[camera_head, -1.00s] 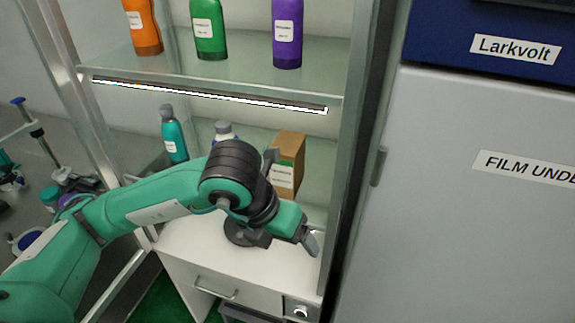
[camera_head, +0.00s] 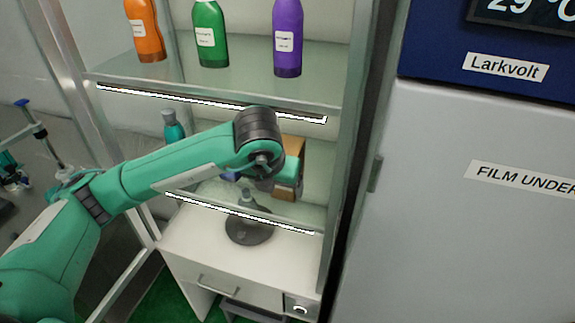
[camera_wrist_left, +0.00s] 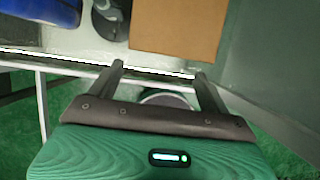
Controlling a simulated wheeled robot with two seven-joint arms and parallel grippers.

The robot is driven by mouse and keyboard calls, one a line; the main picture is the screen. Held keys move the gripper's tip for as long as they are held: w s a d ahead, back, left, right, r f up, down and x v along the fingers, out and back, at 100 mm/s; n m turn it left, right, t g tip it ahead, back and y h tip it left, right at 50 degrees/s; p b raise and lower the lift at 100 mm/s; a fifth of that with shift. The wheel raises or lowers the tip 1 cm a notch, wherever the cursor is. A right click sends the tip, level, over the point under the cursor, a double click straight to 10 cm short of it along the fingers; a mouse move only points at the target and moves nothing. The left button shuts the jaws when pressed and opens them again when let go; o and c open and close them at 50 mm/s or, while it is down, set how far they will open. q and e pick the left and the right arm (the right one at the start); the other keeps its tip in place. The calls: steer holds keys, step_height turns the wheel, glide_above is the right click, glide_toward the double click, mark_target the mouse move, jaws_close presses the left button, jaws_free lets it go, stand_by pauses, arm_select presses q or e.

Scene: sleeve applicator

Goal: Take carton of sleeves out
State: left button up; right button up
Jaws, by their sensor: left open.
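The carton of sleeves (camera_head: 291,152) is a brown box on the lower glass shelf of the cabinet, mostly hidden behind my left arm in the head view. In the left wrist view the carton (camera_wrist_left: 178,28) fills the top centre, just beyond the shelf's bright front edge. My left gripper (camera_wrist_left: 160,68) is open and empty, its two fingers spread and pointing at the carton, apart from it. My right gripper is not in view.
A teal bottle (camera_head: 173,127) stands left of the carton, and a blue item (camera_wrist_left: 48,10) lies close to its left. Several bottles stand on the upper shelf (camera_head: 235,88). The cabinet's metal right post (camera_head: 350,150) is close by. A dark round base (camera_head: 249,229) sits on the white counter below.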

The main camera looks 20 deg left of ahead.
mark_target(282, 200)
arm_select(q)
steer(key=w, duration=0.1)
steer(key=w+p, duration=0.1)
steer(key=w, duration=0.1)
steer(key=shift+w+f, duration=0.15)
steer(key=shift+f, duration=0.15)
steer(key=shift+f+p, duration=0.2)
steer(key=shift+p, duration=0.1)
steer(key=shift+f, duration=0.1)
steer(key=shift+c, duration=0.2)
steer(key=c, duration=1.3)
steer(key=shift+o, duration=0.2)
